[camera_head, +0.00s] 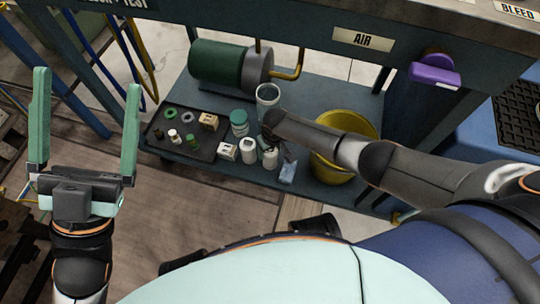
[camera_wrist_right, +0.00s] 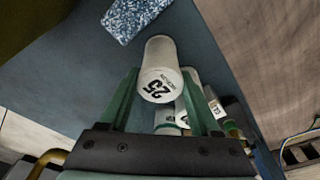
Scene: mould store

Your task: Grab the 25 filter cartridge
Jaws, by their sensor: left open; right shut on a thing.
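The 25 filter cartridge (camera_wrist_right: 160,68) is a white cylinder with a black "25" on its side. In the head view it appears to be the white cylinder (camera_head: 270,159) beside the blue sponge, low on the shelf. My right gripper (camera_wrist_right: 160,76) has a green finger on each side of it and is shut on it. In the head view my right arm covers most of that gripper. I cannot tell whether the cartridge touches the shelf. My left gripper (camera_head: 88,125) is open and empty, its green fingers wide apart, far left of the shelf.
Another white cylinder (camera_head: 249,151), a teal-lidded jar (camera_head: 239,122) and small boxes stand close by. A black tray (camera_head: 163,142) holds small parts. A blue speckled sponge (camera_head: 288,173), a yellow bucket (camera_head: 333,171) and a green motor (camera_head: 216,62) are around. A beam crosses above the shelf.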

